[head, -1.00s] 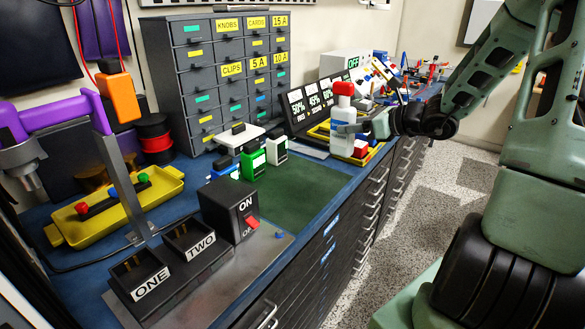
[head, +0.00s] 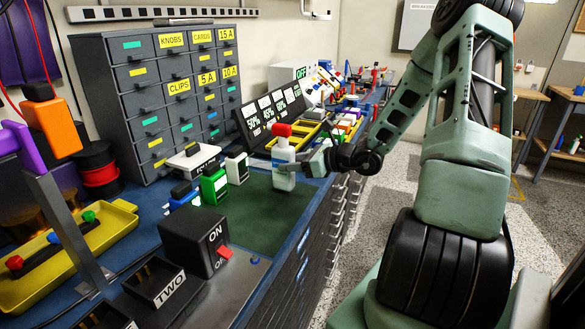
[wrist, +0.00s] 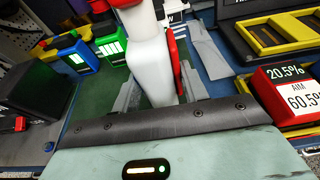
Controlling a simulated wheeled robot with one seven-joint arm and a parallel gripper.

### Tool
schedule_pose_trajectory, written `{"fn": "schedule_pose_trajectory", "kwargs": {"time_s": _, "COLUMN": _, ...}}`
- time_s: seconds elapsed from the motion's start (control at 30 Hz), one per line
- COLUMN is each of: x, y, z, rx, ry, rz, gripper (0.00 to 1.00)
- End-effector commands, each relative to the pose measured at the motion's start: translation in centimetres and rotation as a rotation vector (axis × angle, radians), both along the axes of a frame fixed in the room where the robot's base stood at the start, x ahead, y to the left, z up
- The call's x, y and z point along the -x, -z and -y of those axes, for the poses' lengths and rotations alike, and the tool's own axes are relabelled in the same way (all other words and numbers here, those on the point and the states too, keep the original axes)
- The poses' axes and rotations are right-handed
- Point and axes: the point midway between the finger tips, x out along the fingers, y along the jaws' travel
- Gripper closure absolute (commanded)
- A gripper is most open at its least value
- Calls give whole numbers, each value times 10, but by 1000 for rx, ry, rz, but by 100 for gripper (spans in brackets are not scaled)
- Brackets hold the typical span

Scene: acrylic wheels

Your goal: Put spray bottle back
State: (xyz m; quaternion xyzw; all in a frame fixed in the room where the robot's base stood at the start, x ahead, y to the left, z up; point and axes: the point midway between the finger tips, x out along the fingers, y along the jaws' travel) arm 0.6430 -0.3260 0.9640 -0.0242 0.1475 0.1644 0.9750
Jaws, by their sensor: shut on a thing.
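My gripper (head: 298,165) is shut on the bottle from the right side. In the wrist view the white bottle (wrist: 152,68) stands between the two grey fingers, with a red part along its right side. Whether its base touches the mat is hard to tell.
Small green (head: 214,185), white and blue devices stand left of the bottle. A black panel with percentages (head: 268,115) and a yellow-edged tray (head: 303,134) lie behind. A black ON/OFF box (head: 195,240) stands nearer. The mat's middle is clear.

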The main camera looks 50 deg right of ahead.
Motion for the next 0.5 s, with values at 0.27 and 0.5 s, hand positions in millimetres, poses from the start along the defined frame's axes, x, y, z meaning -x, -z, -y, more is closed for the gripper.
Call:
{"fn": "schedule_pose_trajectory", "kwargs": {"time_s": 0.27, "x": 0, "y": 11, "z": 0, "rx": 1, "ry": -1, "rz": 3, "gripper": 65}}
{"fn": "schedule_pose_trajectory", "kwargs": {"time_s": 0.5, "x": -1, "y": 16, "z": 0, "rx": 0, "ry": -1, "rz": 2, "gripper": 65}}
